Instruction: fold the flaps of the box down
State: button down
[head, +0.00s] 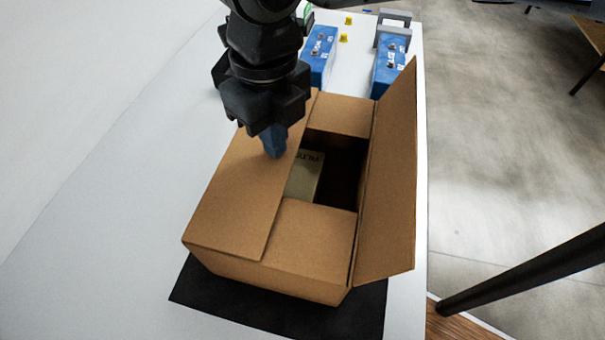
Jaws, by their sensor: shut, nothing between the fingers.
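The open cardboard box (280,283) stands on a black mat in the head view. Its left flap (235,200) lies folded inward over the left part of the opening. The near flap (310,240) and the far flap (343,115) are also folded inward. The right flap (392,185) stands up, leaning outward a little. A carton with printed letters (304,178) shows inside the box. My gripper (274,150) is shut and empty, pointing down at the left flap, its tips on or just above it; I cannot tell if they touch.
The black mat (220,295) lies on a white table (130,230). Two blue units (318,60) (388,70) and small yellow pieces (345,38) stand beyond the box. The table's right edge is close to the right flap. The table left of the box is clear.

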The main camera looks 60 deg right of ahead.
notch_tip(320, 180, up, 8)
jog(key=p, duration=0.6)
jog(key=shift+f, duration=0.2)
